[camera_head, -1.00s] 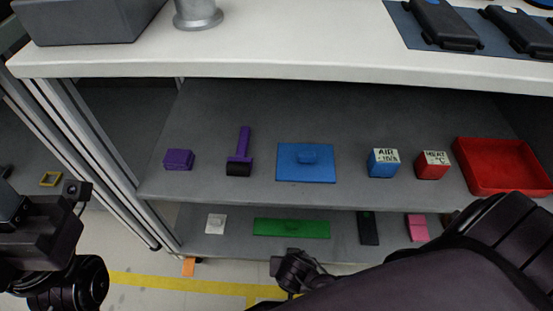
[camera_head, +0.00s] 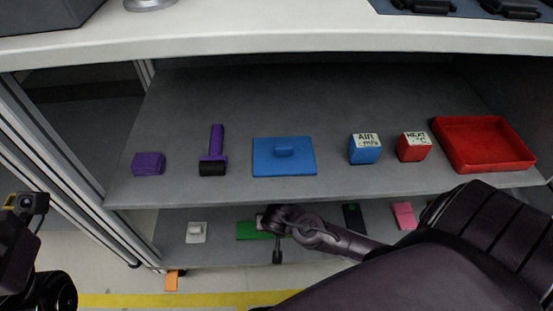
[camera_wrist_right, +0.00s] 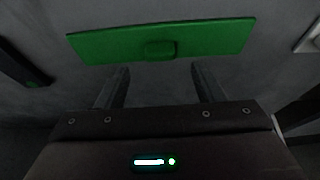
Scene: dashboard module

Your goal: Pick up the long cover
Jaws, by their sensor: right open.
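The long cover is taken to be the green flat plate with a small raised handle in its middle. It lies on the lower shelf, and in the head view its left part (camera_head: 250,230) shows while my right arm hides the rest. In the right wrist view the whole green cover (camera_wrist_right: 215,40) lies just beyond my right gripper (camera_wrist_right: 160,70). The two fingers are open and empty, either side of the handle's line, apart from the cover. In the head view my right gripper (camera_head: 266,220) is under the upper shelf's edge. My left wrist (camera_head: 22,235) shows at the left edge; its fingers cannot be made out.
The upper shelf (camera_head: 240,100) overhangs, holding a blue cover (camera_head: 284,158), purple pieces, labelled blue and red cubes and a red tray (camera_head: 484,145). On the lower shelf, a white piece (camera_head: 196,232), a black piece (camera_head: 353,218) and a pink piece (camera_head: 404,215) flank the green cover.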

